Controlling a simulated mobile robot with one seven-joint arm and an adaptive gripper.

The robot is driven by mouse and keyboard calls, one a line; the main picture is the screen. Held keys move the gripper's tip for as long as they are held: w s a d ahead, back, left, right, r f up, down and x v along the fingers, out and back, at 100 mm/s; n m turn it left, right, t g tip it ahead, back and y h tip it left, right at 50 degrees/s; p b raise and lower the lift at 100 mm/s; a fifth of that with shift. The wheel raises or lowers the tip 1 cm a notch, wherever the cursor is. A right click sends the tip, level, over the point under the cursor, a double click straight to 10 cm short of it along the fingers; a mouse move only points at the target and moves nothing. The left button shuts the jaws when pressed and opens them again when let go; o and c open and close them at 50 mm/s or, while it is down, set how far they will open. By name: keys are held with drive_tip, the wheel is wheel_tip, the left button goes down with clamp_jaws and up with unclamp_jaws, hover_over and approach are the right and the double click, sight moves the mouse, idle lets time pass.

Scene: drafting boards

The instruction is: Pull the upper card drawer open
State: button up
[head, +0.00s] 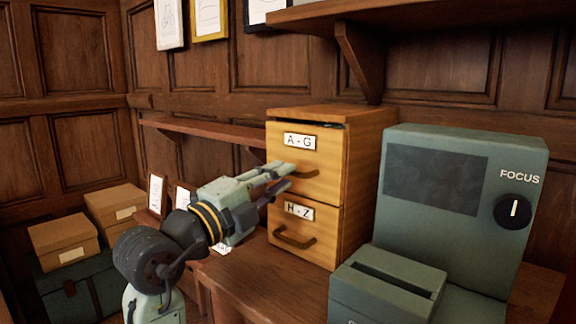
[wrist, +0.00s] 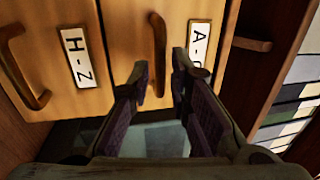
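The wooden card cabinet (head: 360,180) has two drawers. The upper drawer (head: 285,160), labelled A-G, has a curved brown bar handle (head: 302,174) and a dark gap along its top edge. The lower drawer (head: 325,235), labelled H-Z, looks shut. My gripper (head: 280,178) is at the upper handle, its fingers pointing at the drawer front. In the wrist view, turned sideways, the fingers (wrist: 160,82) are apart. The upper handle (wrist: 158,45) lies in line with the space between them. I cannot tell whether either finger touches it.
A grey-green FOCUS machine (head: 465,190) stands right of the cabinet, with a slotted box (head: 385,285) in front. A wall shelf (head: 210,128) runs behind my arm. Cardboard boxes (head: 65,240) sit at the left. Bare wooden tabletop (head: 270,285) shows before the cabinet.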

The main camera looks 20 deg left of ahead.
drive_tip(key=shift+p+x, duration=0.3)
drive_tip(key=shift+x, duration=1.35)
drive_tip(key=shift+c, duration=0.2)
clamp_jaws()
